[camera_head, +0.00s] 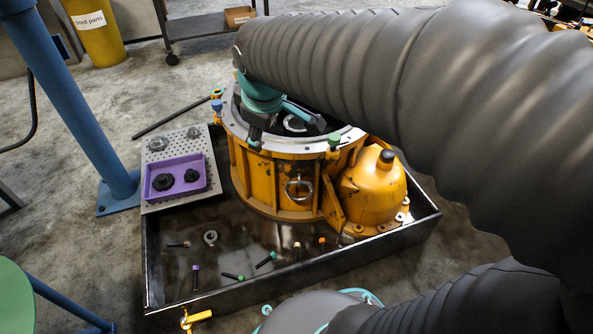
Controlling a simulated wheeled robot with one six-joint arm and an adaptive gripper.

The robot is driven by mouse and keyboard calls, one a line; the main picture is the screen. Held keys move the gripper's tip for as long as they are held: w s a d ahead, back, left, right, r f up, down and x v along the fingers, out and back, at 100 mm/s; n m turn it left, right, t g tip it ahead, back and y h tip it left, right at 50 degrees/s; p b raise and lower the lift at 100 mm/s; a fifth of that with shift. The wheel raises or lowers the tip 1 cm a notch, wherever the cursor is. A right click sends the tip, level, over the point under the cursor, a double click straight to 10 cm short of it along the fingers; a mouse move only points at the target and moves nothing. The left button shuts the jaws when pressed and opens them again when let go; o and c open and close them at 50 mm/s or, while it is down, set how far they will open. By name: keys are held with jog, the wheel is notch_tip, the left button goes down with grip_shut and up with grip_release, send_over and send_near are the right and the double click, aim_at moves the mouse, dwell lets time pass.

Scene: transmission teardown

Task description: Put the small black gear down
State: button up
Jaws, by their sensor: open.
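Two black gears lie apart in the purple tray (208,163) at the left: a wider, flatter one (163,182) and a smaller one (192,175). Which of them is the small black gear of the task I cannot tell for sure. My gripper (283,122) is over the top of the yellow transmission housing (247,170), to the right of the tray. It is open, and I see no gear in it. Its fingertips are dark and partly hidden by my arm.
The purple tray lies on a perforated metal plate (150,207) with two grey gears (158,143) (193,132). The black drip pan (225,292) holds a small ring (210,238) and several coloured-head bolts. A blue post (80,110) stands at left.

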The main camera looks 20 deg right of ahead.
jog(key=s+d+f+m, duration=0.2)
jog(key=s+m, duration=0.7)
jog(key=s, duration=0.5)
jog(key=shift+s+d+t, duration=0.25)
jog(key=shift+s+t, duration=0.05)
jog(key=shift+s, duration=0.1)
